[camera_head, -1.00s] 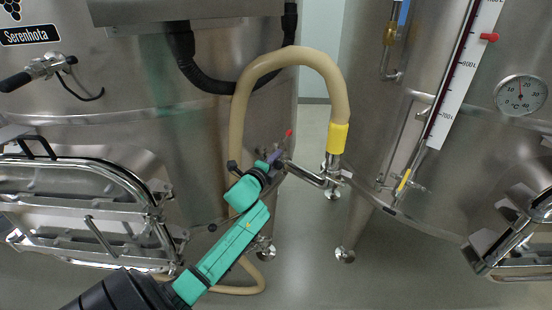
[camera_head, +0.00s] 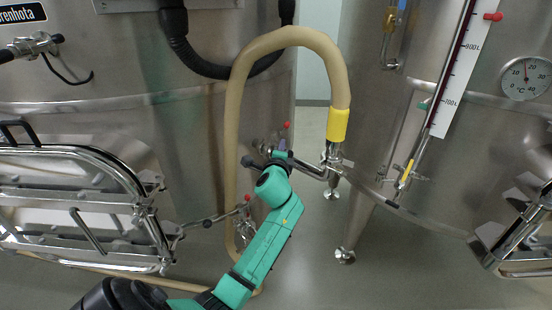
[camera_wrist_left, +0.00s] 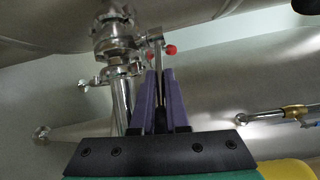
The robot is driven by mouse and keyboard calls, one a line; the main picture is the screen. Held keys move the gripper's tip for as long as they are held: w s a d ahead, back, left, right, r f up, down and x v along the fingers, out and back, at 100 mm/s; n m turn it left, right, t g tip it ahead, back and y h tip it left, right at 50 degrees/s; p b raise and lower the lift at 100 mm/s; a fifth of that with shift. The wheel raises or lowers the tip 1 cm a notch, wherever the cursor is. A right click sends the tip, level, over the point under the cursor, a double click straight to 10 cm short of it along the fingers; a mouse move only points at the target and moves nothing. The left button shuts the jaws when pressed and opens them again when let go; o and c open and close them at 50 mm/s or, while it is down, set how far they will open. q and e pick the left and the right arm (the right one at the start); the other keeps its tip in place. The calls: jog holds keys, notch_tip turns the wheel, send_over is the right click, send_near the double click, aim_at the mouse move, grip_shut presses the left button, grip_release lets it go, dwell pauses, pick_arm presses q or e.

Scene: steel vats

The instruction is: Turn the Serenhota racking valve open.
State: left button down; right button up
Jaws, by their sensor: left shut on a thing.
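The Serenhota vat (camera_head: 130,120) fills the left of the head view. Its racking valve (camera_head: 265,148) sits low at the vat's right side, with a red-tipped lever (camera_head: 286,125). My left gripper (camera_head: 283,143), with purple fingers, is at this lever and partly hides it. In the left wrist view the gripper (camera_wrist_left: 160,92) is shut on the thin metal lever (camera_wrist_left: 157,58), which stands between the fingers beside the steel valve body (camera_wrist_left: 113,38). Red knobs show near the fingertips. The right gripper is not in view.
A beige hose (camera_head: 236,120) arches above the valve and ends in a yellow sleeve (camera_head: 338,125) on a steel fitting. A lower valve (camera_head: 245,222) with a red tip is left of my arm. Another vat (camera_head: 450,170) stands at the right. Floor shows between them.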

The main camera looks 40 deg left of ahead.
pick_arm(q)
jog(key=w+n+g+y+b, duration=0.1)
jog(key=b, duration=0.1)
jog(key=w+d+f+n+g+y+b, duration=0.1)
jog(key=n+g+y+b, duration=0.1)
jog(key=shift+w+d+y+b, duration=0.15)
jog(key=shift+y+b, duration=0.15)
jog(key=shift+w+d+r+n+g+y+b, duration=0.1)
jog(key=shift+w+r+n+g+y+b, duration=0.1)
jog(key=shift+w+n+g+y+b, duration=0.3)
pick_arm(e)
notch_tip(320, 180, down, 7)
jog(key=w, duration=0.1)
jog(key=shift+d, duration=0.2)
pick_arm(q)
jog(key=shift+s+g, duration=0.1)
jog(key=shift+g, duration=0.2)
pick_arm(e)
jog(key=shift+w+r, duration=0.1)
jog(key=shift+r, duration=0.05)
pick_arm(q)
jog(key=c, duration=1.1)
grip_release()
jog(key=shift+o, duration=0.9)
jog(key=shift+w+r, duration=0.1)
jog(key=shift+w, duration=0.1)
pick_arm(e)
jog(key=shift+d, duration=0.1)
pick_arm(q)
jog(key=shift+s, duration=0.1)
